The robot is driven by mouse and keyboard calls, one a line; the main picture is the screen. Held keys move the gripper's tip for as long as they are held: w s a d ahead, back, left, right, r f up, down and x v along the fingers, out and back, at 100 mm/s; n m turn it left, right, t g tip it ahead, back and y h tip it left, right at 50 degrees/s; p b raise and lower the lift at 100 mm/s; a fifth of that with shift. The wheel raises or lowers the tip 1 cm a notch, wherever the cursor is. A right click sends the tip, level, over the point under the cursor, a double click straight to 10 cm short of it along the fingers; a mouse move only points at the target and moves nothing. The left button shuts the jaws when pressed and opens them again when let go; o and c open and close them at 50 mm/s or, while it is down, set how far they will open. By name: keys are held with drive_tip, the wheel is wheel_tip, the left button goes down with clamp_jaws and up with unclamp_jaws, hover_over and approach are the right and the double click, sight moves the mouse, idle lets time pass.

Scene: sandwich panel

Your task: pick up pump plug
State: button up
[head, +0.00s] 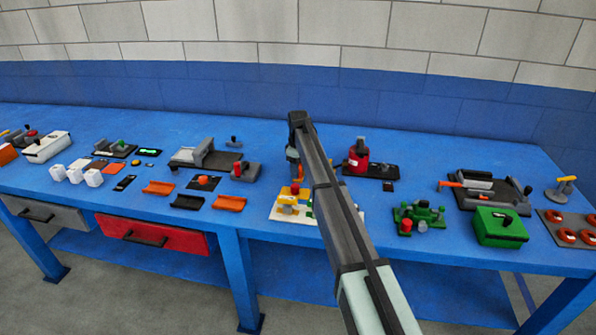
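I cannot tell for certain which item is the pump plug. A red rounded unit with a grey top (359,155) stands on a dark base at the back, right of my arm. A green device with knobs (420,215) and a small red part beside it sits nearer the front, further right. My gripper (293,172) hangs from the arm's far end, above or behind a white board (276,213) with yellow, red and green parts. The arm hides part of that board. The fingers are too small and too covered to show their opening or any held thing.
A green box (501,226) and a grey clamp-like fixture (488,188) stand at the right. A grey vise-like fixture (205,155), orange trays (229,203) and white blocks (75,172) fill the left. Bare blue tabletop (265,135) shows at the back, before the wall.

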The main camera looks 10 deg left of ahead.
clamp_jaws()
drive_tip(key=shift+r, duration=0.3)
wheel_tip(320, 180, up, 8)
drive_tip(key=shift+r, duration=0.25)
drive_tip(key=s+d+f, duration=0.1)
drive_tip(key=s+d, duration=0.8)
drive_tip(key=d, duration=0.5)
drive_tip(key=shift+s+f, duration=0.2)
drive_tip(key=shift+f, duration=0.15)
